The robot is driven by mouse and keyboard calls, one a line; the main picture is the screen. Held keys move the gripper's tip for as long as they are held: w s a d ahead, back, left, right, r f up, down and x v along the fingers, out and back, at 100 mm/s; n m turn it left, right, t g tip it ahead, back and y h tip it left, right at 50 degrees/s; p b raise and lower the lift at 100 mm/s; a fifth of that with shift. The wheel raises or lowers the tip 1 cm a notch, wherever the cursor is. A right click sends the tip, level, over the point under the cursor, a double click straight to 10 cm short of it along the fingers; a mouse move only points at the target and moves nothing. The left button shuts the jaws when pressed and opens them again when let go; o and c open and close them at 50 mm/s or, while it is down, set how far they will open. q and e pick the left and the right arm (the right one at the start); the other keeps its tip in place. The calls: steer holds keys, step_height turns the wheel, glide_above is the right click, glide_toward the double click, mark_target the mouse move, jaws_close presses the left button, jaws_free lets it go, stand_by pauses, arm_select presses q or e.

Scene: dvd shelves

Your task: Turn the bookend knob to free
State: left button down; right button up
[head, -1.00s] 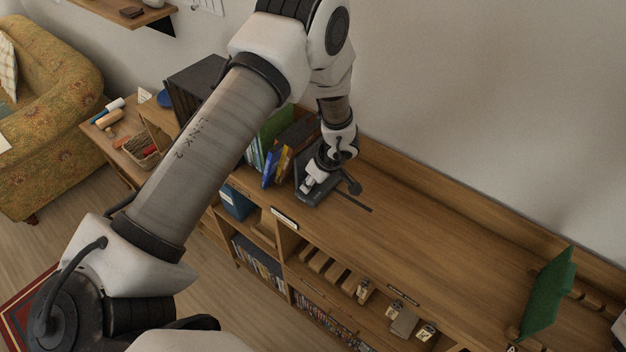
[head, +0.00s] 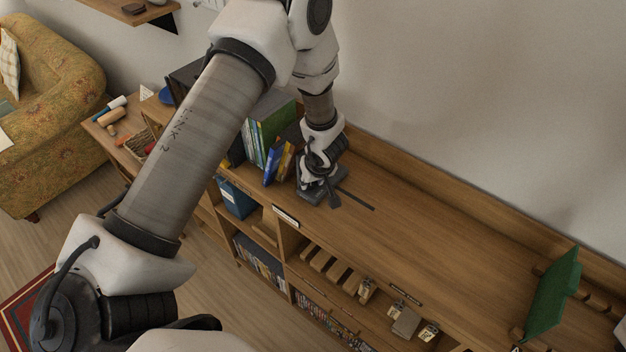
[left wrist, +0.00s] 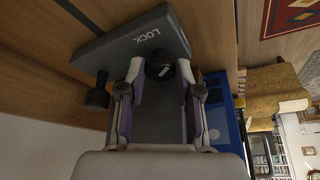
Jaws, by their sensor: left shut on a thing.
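The dark grey bookend (left wrist: 115,47) fills the upper part of the left wrist view, with the white word LOCK on its base. Its round black knob (left wrist: 159,64) carries a short white mark, which points down and to the right in that view, away from the word. My left gripper (left wrist: 160,76) is shut on the knob, one finger on each side. In the head view, my left gripper (head: 312,181) points down at the bookend base (head: 307,201) on the shelf top, and the knob is hidden there. My right gripper cannot be made out.
Upright books (head: 272,160) stand just left of the bookend. The wooden shelf top (head: 430,235) is clear to its right, apart from a thin dark strip (head: 356,200). A green bookend-like panel (head: 552,295) stands at the far right. A wall rises behind.

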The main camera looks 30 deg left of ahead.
arm_select(q)
steer(key=shift+s+f, duration=0.25)
steer(key=c, duration=0.8)
jaws_free()
steer(key=shift+o, duration=0.2)
steer(key=shift+w+a, duration=0.2)
steer(key=shift+w, duration=0.05)
steer(key=v, duration=1.2)
steer(key=shift+w+a, duration=0.1)
